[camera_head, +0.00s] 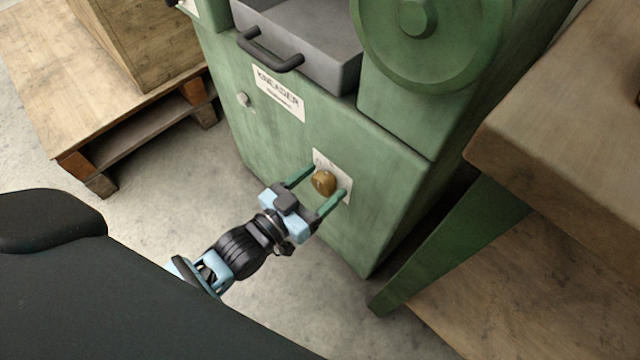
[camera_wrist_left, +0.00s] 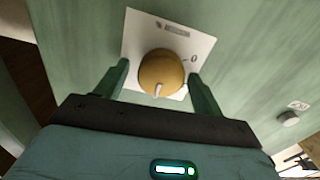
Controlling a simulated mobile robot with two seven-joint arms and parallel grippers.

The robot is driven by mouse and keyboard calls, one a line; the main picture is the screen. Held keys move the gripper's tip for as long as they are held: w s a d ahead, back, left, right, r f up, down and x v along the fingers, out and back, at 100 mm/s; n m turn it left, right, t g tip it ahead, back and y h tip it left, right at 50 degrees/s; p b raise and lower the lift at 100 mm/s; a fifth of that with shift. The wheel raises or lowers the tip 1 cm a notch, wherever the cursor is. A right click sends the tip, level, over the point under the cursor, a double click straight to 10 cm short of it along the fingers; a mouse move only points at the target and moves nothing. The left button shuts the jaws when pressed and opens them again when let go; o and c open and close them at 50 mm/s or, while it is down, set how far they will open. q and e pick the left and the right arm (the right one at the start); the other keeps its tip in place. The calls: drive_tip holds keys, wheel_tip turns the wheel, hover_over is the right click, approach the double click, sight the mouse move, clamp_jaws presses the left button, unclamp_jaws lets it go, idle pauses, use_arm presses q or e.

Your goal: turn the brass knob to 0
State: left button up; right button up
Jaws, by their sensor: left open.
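The brass knob (camera_head: 323,183) sits on a white plate (camera_head: 345,188) on the front of the green kneader (camera_head: 270,130). In the left wrist view the knob (camera_wrist_left: 161,73) is round, with a pale pointer line toward the bottom of the picture. A 0 mark (camera_wrist_left: 193,59) is printed on the plate to the knob's right, so the line does not point at it. My left gripper (camera_head: 318,180) is open, its two green fingers on either side of the knob, with gaps visible in the left wrist view (camera_wrist_left: 160,85). My right gripper is not in view.
A small grey knob (camera_head: 243,99) is on the panel's left. A grey drawer-like tray with a black handle (camera_head: 268,52) is above. A wooden crate on a pallet (camera_head: 130,115) stands left, a wooden table (camera_head: 570,110) right. Bare floor lies below the panel.

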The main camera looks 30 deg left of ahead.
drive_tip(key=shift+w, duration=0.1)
use_arm(q)
drive_tip(key=c, duration=0.9)
drive_tip(key=shift+c, duration=0.4)
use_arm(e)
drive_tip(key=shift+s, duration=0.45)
